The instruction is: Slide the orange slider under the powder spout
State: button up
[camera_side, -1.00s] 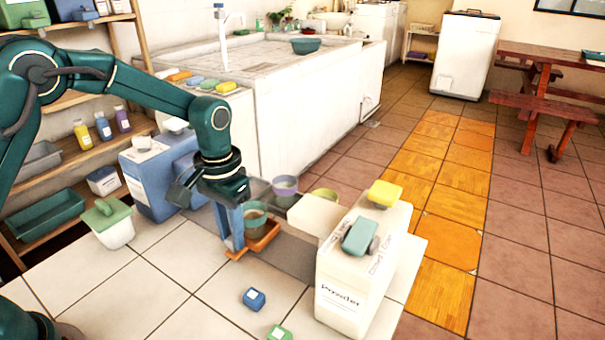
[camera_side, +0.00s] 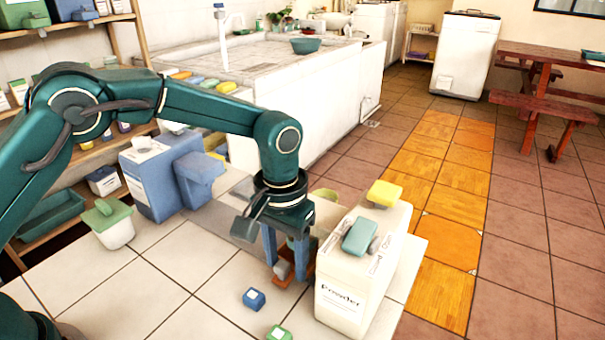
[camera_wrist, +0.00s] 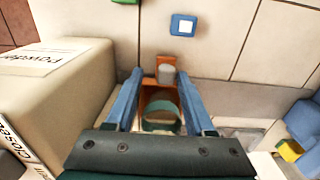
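Whether a finger presses the slider's sides is unclear.
A small blue block (camera_side: 254,299) and a green block (camera_side: 279,333) lie on the tiles in front. A yellow block (camera_side: 384,194) and a teal block (camera_side: 360,236) are on the powder box. A blue container (camera_side: 150,180) stands at left.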

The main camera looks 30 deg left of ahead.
jog(key=shift+a+r, duration=0.1)
jog(key=shift+r, duration=2.45)
jog(key=s+a+r+n+t, duration=0.1)
jog(key=s+a+r+t, duration=0.2)
jog(key=r, duration=0.4)
jog(key=s+a+r+n+t, duration=0.1)
jog(key=s+a+r, duration=0.2)
jog(key=a+r, duration=0.3)
jog(key=s+a+f+m, duration=0.1)
jog(key=s+f, duration=0.1)
jog(key=s, duration=0.3)
jog(key=s+a+f+m+t, duration=0.1)
jog(key=s+a+f, duration=0.1)
jog(key=s, duration=0.3)
jog(key=shift+s+a+f, duration=0.25)
jog(key=shift+f, duration=0.6)
